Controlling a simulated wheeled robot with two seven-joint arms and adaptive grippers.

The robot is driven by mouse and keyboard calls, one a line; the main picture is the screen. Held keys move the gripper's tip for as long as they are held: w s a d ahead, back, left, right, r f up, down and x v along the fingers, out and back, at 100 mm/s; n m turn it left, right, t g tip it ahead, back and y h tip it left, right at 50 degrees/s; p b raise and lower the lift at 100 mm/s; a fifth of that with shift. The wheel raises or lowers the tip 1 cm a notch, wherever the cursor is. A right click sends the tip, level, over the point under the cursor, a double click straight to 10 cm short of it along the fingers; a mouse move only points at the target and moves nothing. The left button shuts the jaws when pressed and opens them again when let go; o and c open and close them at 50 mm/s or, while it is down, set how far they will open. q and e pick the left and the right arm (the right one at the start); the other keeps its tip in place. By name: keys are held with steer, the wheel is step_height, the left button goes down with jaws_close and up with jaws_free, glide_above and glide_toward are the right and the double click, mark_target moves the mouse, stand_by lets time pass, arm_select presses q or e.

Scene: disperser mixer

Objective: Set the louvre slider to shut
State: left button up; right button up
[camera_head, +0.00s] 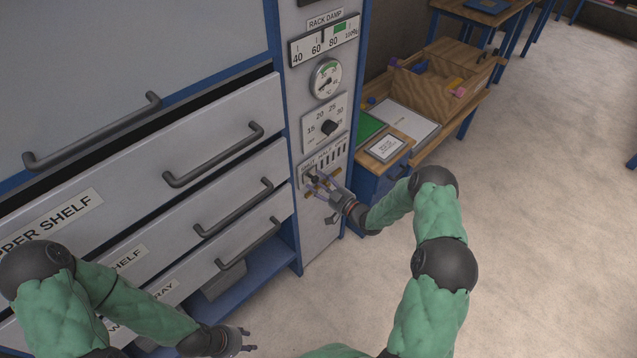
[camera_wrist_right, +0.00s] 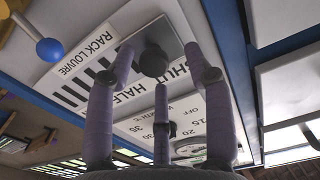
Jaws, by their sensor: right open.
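The louvre panel (camera_head: 338,150) is on the cabinet's narrow front column; in the right wrist view its "RACK LOUVRE" plate (camera_wrist_right: 85,50) appears upside down. The slider is a grey plate with a dark knob (camera_wrist_right: 153,62), close to the SHUT lettering. Dark slots (camera_wrist_right: 75,93) show uncovered on the HALF side. My right gripper (camera_head: 322,183) is at the panel. In the wrist view its purple fingers (camera_wrist_right: 160,85) are spread around the knob; I cannot tell whether they touch it. My left gripper (camera_head: 243,341) is low by the cabinet, its fingers unclear.
Above the louvre panel are a dark rotary knob (camera_head: 328,127), a round gauge (camera_head: 325,78) and a rack damp scale (camera_head: 325,42). A blue ball-ended lever (camera_wrist_right: 50,50) is near the louvre. Drawer handles (camera_head: 213,155) project at left. A wooden bench (camera_head: 430,85) stands at right; floor is open.

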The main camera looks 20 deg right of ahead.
steer(key=v, duration=1.1)
steer(key=shift+s, duration=0.3)
steer(key=shift+d, duration=0.1)
steer(key=s+a+f+m+g+h, duration=0.1)
steer(key=s+a+f+m+g, duration=0.15)
steer(key=a+f+g, duration=0.35)
steer(key=s+a+f+m+g+h, duration=0.25)
steer(key=a+f, duration=0.25)
steer(key=a, duration=0.3)
steer(key=s+a+f+m+g, duration=0.1)
steer(key=s+a+g, duration=0.3)
steer(key=s, duration=0.6)
steer(key=s+a+f+m+g, duration=0.1)
steer(key=s+a+g, duration=0.2)
steer(key=s, duration=0.7)
steer(key=shift+s+a+g, duration=0.3)
steer(key=shift+a+g, duration=0.05)
steer(key=shift+a, duration=0.8)
